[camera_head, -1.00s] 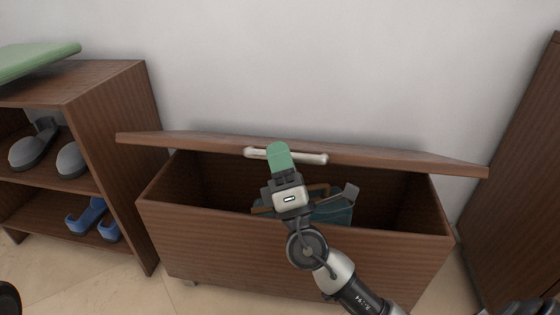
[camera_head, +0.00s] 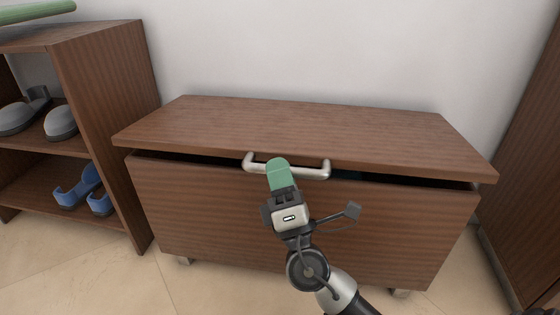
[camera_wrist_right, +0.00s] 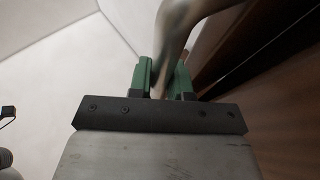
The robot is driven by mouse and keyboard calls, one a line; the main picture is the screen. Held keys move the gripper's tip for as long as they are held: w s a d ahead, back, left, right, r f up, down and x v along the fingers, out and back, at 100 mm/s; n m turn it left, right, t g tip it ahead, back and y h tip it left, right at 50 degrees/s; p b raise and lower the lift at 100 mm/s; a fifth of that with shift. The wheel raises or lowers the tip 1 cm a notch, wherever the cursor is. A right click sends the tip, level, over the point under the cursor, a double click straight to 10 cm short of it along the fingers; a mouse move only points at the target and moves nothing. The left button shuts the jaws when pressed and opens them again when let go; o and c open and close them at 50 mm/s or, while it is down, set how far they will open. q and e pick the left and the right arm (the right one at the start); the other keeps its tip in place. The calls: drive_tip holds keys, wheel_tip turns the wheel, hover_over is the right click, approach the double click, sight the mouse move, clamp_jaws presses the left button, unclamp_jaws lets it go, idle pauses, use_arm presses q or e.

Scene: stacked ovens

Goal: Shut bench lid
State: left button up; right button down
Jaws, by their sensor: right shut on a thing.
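The brown wooden bench lid (camera_head: 310,125) is nearly closed, with a narrow dark gap between it and the bench box (camera_head: 380,225). A silver bar handle (camera_head: 312,172) runs along the lid's front edge. My right gripper (camera_head: 279,170), with green fingers, is at the left half of the handle. In the right wrist view the green fingers (camera_wrist_right: 160,80) are shut on the handle (camera_wrist_right: 175,35). The bench's inside is almost wholly hidden. My left gripper is not in view.
A brown shelf (camera_head: 95,55) with grey shoes (camera_head: 62,123) and blue shoes (camera_head: 80,188) stands to the left. A tall brown cabinet (camera_head: 530,150) stands to the right. A pale wall is behind, and tiled floor lies in front.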

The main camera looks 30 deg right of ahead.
drive_tip(key=shift+f+b, duration=0.55)
drive_tip(key=shift+f, duration=1.65)
drive_tip(key=c, duration=1.1)
unclamp_jaws()
drive_tip(key=shift+w+d, duration=0.1)
drive_tip(key=shift+o, duration=0.2)
drive_tip(key=p+v, duration=0.1)
drive_tip(key=v, duration=1)
drive_tip(key=shift+r+p, duration=0.15)
drive_tip(key=shift+p, duration=0.2)
